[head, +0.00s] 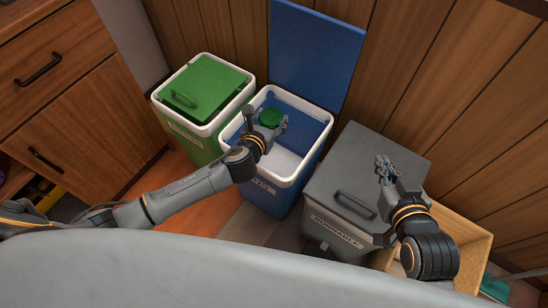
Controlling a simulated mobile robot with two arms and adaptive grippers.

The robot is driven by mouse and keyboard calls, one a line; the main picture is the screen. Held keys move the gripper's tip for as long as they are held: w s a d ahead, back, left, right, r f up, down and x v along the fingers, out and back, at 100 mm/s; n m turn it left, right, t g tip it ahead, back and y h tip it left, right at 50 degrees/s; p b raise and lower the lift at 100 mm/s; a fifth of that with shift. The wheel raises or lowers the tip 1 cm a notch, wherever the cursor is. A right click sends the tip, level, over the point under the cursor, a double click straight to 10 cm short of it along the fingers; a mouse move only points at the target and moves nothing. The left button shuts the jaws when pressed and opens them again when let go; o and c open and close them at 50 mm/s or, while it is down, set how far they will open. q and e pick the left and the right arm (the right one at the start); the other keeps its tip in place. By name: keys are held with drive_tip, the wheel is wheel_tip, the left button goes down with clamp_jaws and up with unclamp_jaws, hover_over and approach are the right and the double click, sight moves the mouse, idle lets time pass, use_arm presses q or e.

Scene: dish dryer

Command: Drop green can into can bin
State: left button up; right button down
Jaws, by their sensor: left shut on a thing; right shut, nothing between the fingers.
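The green can (271,117) shows as a round green top in my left gripper (272,122). My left gripper is shut on it and holds it over the opening of the blue bin (270,198). This bin has a white rim, and its blue lid (317,55) stands open against the wall. Its label is partly hidden by my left arm. The can's lower part is hidden by the gripper. My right gripper (386,165) is shut and empty above the grey bin.
A green bin (205,90) with its lid shut stands left of the blue bin. A grey bin (345,185) labelled as burnable, lid shut, stands to the right. A wooden box (470,240) is at the far right. Wooden drawers (70,90) stand at left.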

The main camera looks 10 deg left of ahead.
use_arm(q)
drive_tip(key=shift+f+b, duration=0.35)
use_arm(e)
drive_tip(key=shift+w+a+r+t+y, duration=0.15)
drive_tip(key=shift+w+a+r+t, duration=0.1)
drive_tip(key=shift+w+r+t, duration=0.25)
drive_tip(key=shift+w+a+r+t+y, duration=0.1)
drive_tip(key=shift+w+a+r+t, duration=0.2)
drive_tip(key=shift+r, duration=0.45)
drive_tip(key=shift+w+a+r+t+y, duration=0.2)
drive_tip(key=shift+w+r+t, duration=0.15)
drive_tip(key=shift+r, duration=0.25)
use_arm(q)
drive_tip(key=o, duration=0.9)
drive_tip(key=shift+c, duration=0.2)
drive_tip(key=v, duration=1.2)
drive_tip(key=shift+s, duration=0.1)
use_arm(e)
drive_tip(key=shift+s, duration=0.15)
